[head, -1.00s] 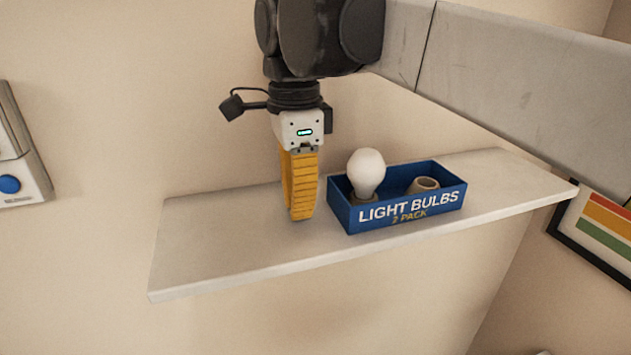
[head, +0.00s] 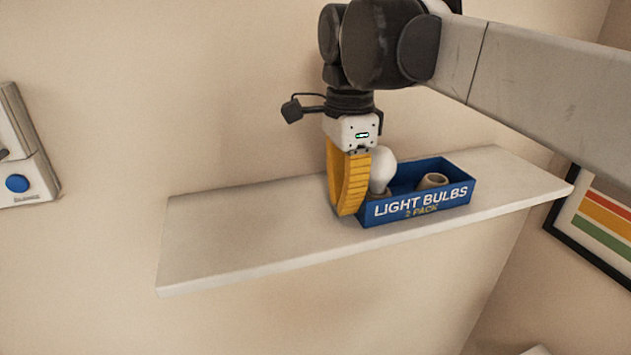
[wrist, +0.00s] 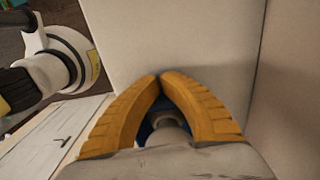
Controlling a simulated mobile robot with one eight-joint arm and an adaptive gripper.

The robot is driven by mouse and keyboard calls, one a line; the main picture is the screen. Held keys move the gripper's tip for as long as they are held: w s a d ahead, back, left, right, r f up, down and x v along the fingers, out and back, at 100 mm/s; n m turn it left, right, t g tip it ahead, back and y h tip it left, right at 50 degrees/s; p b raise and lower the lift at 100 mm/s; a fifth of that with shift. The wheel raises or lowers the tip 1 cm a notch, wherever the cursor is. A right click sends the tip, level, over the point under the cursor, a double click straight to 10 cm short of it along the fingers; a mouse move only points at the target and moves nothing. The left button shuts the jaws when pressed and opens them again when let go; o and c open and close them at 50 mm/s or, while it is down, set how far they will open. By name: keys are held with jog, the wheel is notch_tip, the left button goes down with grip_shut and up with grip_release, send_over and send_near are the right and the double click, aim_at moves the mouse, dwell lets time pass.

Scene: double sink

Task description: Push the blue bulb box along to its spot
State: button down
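The blue bulb box (head: 455,196), lettered "LIGHT BULBS 2 PACK", stands upright on the white shelf (head: 235,235). A white bulb (head: 382,168) stands in its left part, and an open socket-like ring (head: 433,179) shows in its right part. My gripper (head: 347,212) is low over the shelf at the box's left end, its yellow fingers apparently against that end and overlapping it in the head view. In the wrist view the fingertips (wrist: 160,77) meet with nothing held between them. A little of the blue box (wrist: 147,131) shows behind them, mostly hidden.
The shelf is bare to the left of the box, with a shorter clear stretch to its right. A wall runs behind. A framed striped picture (head: 600,220) hangs at the right, and a white panel with a blue button (head: 17,184) is at the far left.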

aim_at(445, 182)
jog(key=w+d, duration=0.1)
jog(key=d, duration=0.5)
jog(key=w+d, duration=0.2)
jog(key=d, duration=0.5)
jog(key=w+d, duration=0.2)
jog(key=d, duration=0.4)
jog(key=shift+w+d, duration=0.2)
jog(key=shift+a, duration=0.1)
